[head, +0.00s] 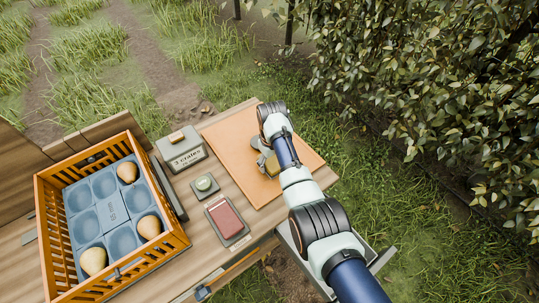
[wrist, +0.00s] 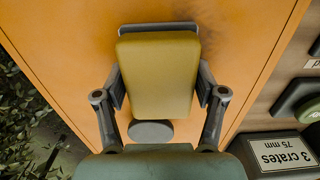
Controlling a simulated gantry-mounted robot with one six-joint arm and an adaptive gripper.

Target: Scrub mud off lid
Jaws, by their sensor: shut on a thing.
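My gripper (head: 267,162) is over the flat orange panel (head: 225,137), which looks like the lid, on the wooden bench. In the wrist view my gripper (wrist: 158,82) is shut on a yellow block with a grey backing, which looks like a scrubbing sponge (wrist: 155,75), one finger on each side. The panel (wrist: 60,30) fills most of the background there. Whether the sponge touches it I cannot tell. A faint darker patch shows right of the sponge; whether it is mud or shadow is unclear. The sponge and arm hide part of the panel.
An orange crate (head: 176,235) with a blue cupped tray (head: 112,209) and three pears stands at left. A grey box labelled "3 crates" (head: 183,156), a round green-topped item (head: 204,184) and a red pad (head: 225,216) lie between. Foliage is at right.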

